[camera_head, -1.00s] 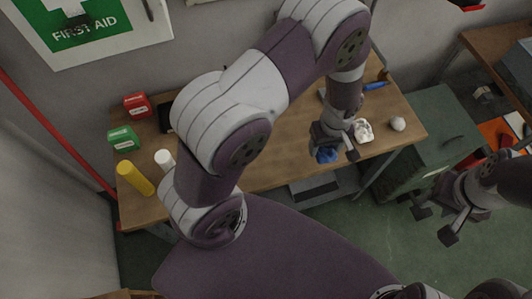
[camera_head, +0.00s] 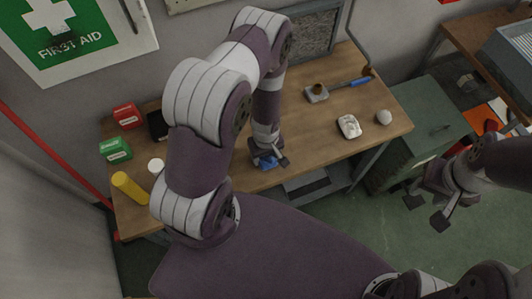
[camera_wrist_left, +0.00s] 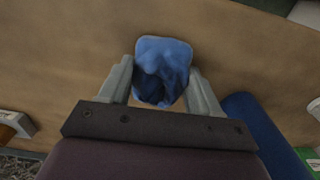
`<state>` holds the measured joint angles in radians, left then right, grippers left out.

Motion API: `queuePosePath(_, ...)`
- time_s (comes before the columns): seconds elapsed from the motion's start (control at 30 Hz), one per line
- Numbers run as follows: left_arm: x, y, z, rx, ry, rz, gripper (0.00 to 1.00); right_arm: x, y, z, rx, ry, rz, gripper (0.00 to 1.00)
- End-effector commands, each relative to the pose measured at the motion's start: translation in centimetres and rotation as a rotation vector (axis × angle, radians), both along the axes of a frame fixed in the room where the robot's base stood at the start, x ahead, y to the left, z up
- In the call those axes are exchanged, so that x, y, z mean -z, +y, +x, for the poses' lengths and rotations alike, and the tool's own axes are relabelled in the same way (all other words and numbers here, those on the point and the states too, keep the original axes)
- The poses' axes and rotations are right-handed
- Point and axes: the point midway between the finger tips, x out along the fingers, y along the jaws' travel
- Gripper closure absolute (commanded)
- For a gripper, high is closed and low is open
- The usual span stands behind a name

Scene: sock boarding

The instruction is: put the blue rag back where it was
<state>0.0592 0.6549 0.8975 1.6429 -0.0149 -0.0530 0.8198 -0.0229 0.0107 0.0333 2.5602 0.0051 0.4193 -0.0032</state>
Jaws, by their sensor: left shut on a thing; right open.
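The blue rag (camera_head: 267,163) is a small crumpled cloth at the front middle of the wooden table (camera_head: 330,130). My left gripper (camera_head: 268,160) is shut on it, and the arm hides part of the table behind. In the left wrist view the rag (camera_wrist_left: 162,70) sits between the two grey fingers (camera_wrist_left: 163,85), with wood behind it. I cannot tell whether the rag touches the table. My right gripper (camera_head: 427,212) is open and empty, off the table to the right, above the green floor.
A white crumpled thing (camera_head: 349,126) and a pale ball (camera_head: 384,117) lie at the table's right. A blue-handled tool (camera_head: 360,82) lies behind them. Red (camera_head: 127,116) and green (camera_head: 115,149) boxes, a yellow cylinder (camera_head: 130,188) and a white cylinder (camera_head: 156,167) stand at the left.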

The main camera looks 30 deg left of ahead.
Motion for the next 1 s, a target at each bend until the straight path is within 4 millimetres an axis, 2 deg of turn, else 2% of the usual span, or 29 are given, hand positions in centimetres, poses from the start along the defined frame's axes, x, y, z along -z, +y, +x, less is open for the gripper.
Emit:
queuePosePath(0.33,0.5,0.0,0.0,0.0,-0.001,0.0,0.66,0.3,0.0,0.0,0.0,0.0,0.0,0.57)
queuePosePath(0.37,0.5,0.0,0.0,0.0,-0.001,0.0,0.34,0.3,0.0,0.0,0.0,0.0,0.0,0.57)
queuePosePath(0.43,0.4,0.0,0.0,0.0,-0.001,0.0,0.12,0.2,0.0,0.0,0.0,0.0,0.0,0.57)
queuePosePath(0.7,0.3,0.0,0.1,0.0,-0.001,0.0,0.12,0.2,0.0,0.0,0.0,0.0,0.0,0.57)
queuePosePath(0.83,-0.5,0.0,0.2,0.0,-0.003,0.0,0.12,0.0,0.0,0.0,0.0,0.0,0.0,0.57)
queuePosePath(0.93,-2.3,0.0,0.2,0.001,-0.006,0.0,0.12,0.2,0.0,0.0,0.0,0.0,0.0,0.57)
queuePosePath(1.0,-4.3,0.0,0.2,0.001,-0.004,0.0,0.12,-0.2,0.0,0.0,0.0,0.0,0.0,0.57)
